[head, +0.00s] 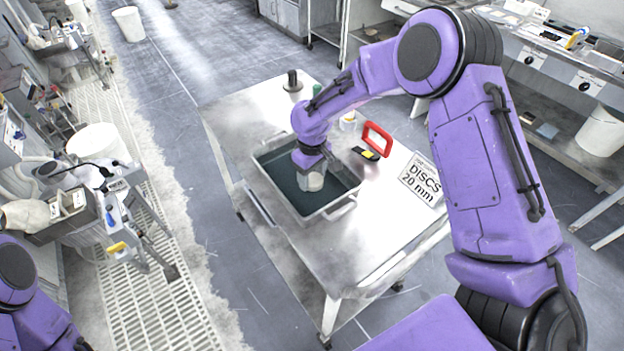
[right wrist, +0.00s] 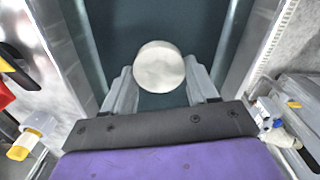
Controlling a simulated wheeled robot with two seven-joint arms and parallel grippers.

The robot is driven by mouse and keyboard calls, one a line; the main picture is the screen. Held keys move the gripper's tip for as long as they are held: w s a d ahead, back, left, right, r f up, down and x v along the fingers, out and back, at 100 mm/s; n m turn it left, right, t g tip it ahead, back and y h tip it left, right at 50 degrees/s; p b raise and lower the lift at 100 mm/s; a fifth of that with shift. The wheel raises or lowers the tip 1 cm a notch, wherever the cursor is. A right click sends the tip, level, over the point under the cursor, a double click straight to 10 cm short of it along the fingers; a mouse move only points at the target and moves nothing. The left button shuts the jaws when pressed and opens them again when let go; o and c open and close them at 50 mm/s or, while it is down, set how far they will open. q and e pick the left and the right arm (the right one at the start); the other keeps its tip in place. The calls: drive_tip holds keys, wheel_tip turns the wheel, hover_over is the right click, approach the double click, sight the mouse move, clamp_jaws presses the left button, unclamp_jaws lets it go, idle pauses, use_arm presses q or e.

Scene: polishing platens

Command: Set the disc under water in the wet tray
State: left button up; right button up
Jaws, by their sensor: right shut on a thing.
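The wet tray (head: 263,188) is a grey metal tray with handles on a steel table, holding dark water (head: 283,183). My right gripper (head: 311,184) reaches down into the tray's outline, near its middle. In the right wrist view, the disc (right wrist: 158,67), pale and round, sits between the two fingers of my right gripper (right wrist: 160,85), which is shut on it. Dark water lies behind the disc in that view. Whether the disc touches the water cannot be told. My left gripper is out of view; only part of its arm shows at lower left.
The steel table (head: 375,225) has free room at its front. A dark round-based item (head: 293,82) stands at the back.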

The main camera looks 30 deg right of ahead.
sight(313, 177)
drive_tip(key=shift+d+f, duration=0.2)
drive_tip(key=shift+f, duration=0.15)
wheel_tip(313, 177, down, 2)
drive_tip(key=shift+s+f+p, duration=0.1)
drive_tip(key=shift+f+p, duration=0.1)
drive_tip(key=shift+p, duration=0.6)
drive_tip(key=shift+w+f, duration=0.3)
drive_tip(key=shift+f, duration=0.05)
drive_tip(key=shift+s+f, duration=0.1)
drive_tip(key=shift+s, duration=0.1)
drive_tip(key=o, duration=1.1)
drive_tip(key=shift+w, duration=0.1)
